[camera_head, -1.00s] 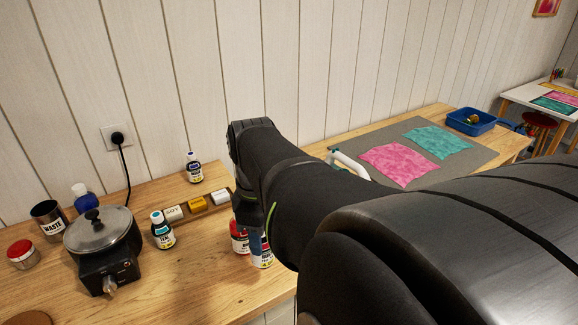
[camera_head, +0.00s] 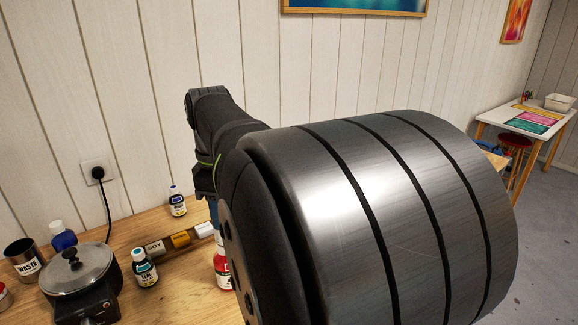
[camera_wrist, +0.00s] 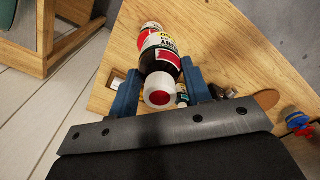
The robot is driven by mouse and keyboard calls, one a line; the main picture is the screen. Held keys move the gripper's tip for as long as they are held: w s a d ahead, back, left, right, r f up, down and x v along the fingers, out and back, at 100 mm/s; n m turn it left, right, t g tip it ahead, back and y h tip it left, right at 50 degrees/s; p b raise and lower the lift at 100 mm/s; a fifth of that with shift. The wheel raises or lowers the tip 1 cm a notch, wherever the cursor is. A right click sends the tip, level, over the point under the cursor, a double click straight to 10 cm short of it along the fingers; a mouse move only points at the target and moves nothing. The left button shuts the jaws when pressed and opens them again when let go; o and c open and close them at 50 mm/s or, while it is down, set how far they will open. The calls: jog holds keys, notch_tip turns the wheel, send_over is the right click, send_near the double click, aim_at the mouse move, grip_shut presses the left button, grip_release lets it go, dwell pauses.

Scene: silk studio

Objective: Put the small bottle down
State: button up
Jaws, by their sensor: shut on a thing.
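The cap points toward the wrist camera. The top of another, similar red and white item (camera_wrist: 151,27) shows just beyond it. In the head view, a red and white bottle (camera_head: 222,268) shows beside my arm, partly hidden by it; I cannot tell if it is the held one. I cannot tell whether the held bottle touches the table.
My arm hides the table's right part.

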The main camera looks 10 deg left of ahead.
jog(key=w+a+f, duration=0.1)
jog(key=w+a, duration=0.2)
jog(key=a, duration=0.6)
jog(key=w+a+f, duration=0.1)
jog(key=w+a, duration=0.2)
jog(key=a, duration=0.5)
jog(key=shift+s+d+f, duration=0.1)
jog(key=shift+s+f, duration=0.05)
jog(key=shift+f, duration=7.6)
jog(key=shift+f, duration=0.2)
jog(key=o, duration=1.3)
jog(key=shift+r, duration=0.1)
